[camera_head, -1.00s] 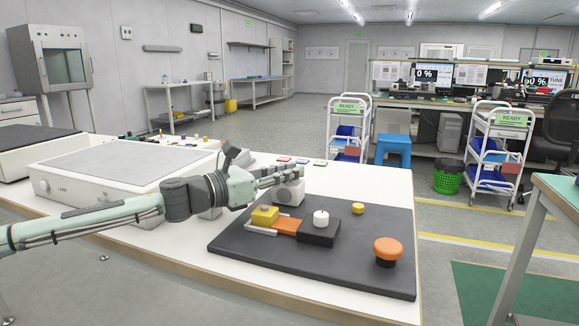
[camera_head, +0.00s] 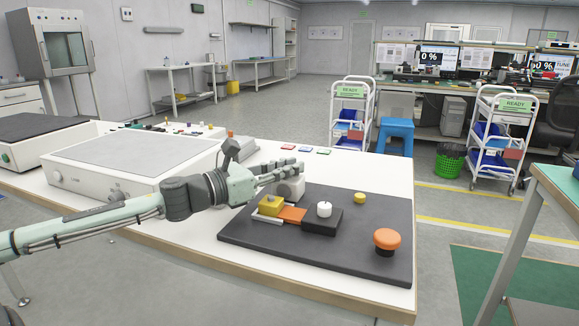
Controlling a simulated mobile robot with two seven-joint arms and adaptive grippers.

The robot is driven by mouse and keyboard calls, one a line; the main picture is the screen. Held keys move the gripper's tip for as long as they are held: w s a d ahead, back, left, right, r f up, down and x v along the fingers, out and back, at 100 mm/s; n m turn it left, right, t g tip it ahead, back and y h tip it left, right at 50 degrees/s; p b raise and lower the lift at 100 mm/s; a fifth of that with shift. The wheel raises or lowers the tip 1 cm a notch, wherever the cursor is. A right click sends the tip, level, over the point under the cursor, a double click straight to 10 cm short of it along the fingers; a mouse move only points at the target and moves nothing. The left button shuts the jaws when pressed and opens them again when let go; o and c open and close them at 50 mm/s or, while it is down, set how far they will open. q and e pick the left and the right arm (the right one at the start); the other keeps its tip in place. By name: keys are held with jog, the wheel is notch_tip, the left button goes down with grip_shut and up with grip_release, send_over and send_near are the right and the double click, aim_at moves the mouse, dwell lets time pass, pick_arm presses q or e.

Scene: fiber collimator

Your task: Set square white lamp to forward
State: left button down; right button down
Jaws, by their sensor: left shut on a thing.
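A square whitish block (camera_head: 292,190) with a rounded front, which looks like the square white lamp, stands at the back left edge of the dark board (camera_head: 350,267). My left gripper (camera_head: 289,172) reaches in from the left and is shut on the top of this block. Its fingers hide the block's upper part. I cannot tell which way the lamp is set. My right gripper is not in view.
On the board are a yellow block (camera_head: 270,206), an orange block (camera_head: 292,215), a black block (camera_head: 318,226) with a white knob (camera_head: 324,209), a small yellow knob (camera_head: 360,198) and an orange mushroom button (camera_head: 387,238). A white instrument box (camera_head: 125,160) stands left.

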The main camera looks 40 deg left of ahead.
pick_arm(q)
jog(key=c, duration=1.9)
grip_release()
jog(key=shift+s+d+f, duration=0.15)
jog(key=shift+d+f, duration=0.05)
jog(key=shift+f, duration=0.05)
jog(key=o, duration=0.5)
jog(key=shift+s+a+r, duration=0.1)
jog(key=shift+s, duration=0.05)
jog(key=shift+o, duration=0.2)
jog(key=shift+s+a, duration=0.25)
jog(key=shift+s, duration=0.35)
send_over(238, 214)
